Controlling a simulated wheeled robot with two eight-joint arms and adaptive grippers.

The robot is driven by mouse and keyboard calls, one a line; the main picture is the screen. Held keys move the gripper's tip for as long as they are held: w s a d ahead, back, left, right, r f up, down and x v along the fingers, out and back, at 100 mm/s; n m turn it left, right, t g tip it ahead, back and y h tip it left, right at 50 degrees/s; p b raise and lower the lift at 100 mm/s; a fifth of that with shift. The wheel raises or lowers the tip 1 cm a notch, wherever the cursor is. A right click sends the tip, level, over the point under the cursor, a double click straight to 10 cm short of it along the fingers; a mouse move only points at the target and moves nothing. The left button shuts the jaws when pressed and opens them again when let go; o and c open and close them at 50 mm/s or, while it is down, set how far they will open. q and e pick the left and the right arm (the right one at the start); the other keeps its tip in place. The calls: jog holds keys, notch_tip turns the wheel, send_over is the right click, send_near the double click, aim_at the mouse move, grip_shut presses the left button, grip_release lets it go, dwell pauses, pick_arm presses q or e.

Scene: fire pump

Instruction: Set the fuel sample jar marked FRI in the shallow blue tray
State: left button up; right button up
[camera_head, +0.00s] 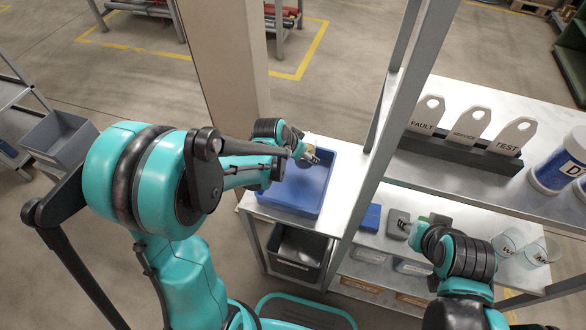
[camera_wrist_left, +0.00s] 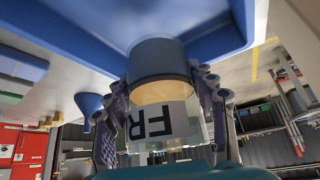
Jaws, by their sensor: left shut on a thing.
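The jar marked FR (camera_wrist_left: 165,118), the rest of its lettering hidden, is clear with amber contents and a grey end (camera_wrist_left: 158,58). My left gripper (camera_head: 312,157) is shut on it, with a finger on each side in the left wrist view. The shallow blue tray (camera_head: 328,188) stands on the white bench in the head view; my left gripper is over its far part. In the wrist view the jar's grey end overlaps the blue tray (camera_wrist_left: 222,30); I cannot tell whether they touch. My right gripper (camera_head: 405,228) is at the bench's right part; its fingers are unclear.
A metal post rises right of the tray. Blue (camera_head: 370,218) and grey (camera_head: 397,224) blocks lie near my right gripper. Two marked glass jars (camera_head: 508,242) stand farther right. The upper shelf holds FAULT, SERVICE and TEST tags (camera_head: 467,125). A dark bin (camera_head: 298,252) sits below the tray.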

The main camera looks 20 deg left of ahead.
pick_arm(q)
jog(key=a, duration=0.1)
jog(key=a+f, duration=0.1)
jog(key=a+f+b, duration=0.1)
jog(key=a, duration=0.1)
jog(key=shift+s+f, duration=0.25)
notch_tip(320, 180, down, 4)
jog(key=shift+b, duration=1.05)
jog(key=shift+r, duration=0.15)
jog(key=o, duration=1)
jog(key=shift+f, duration=0.2)
jog(key=o, duration=0.4)
jog(key=shift+o, duration=0.2)
jog(key=shift+r, duration=0.1)
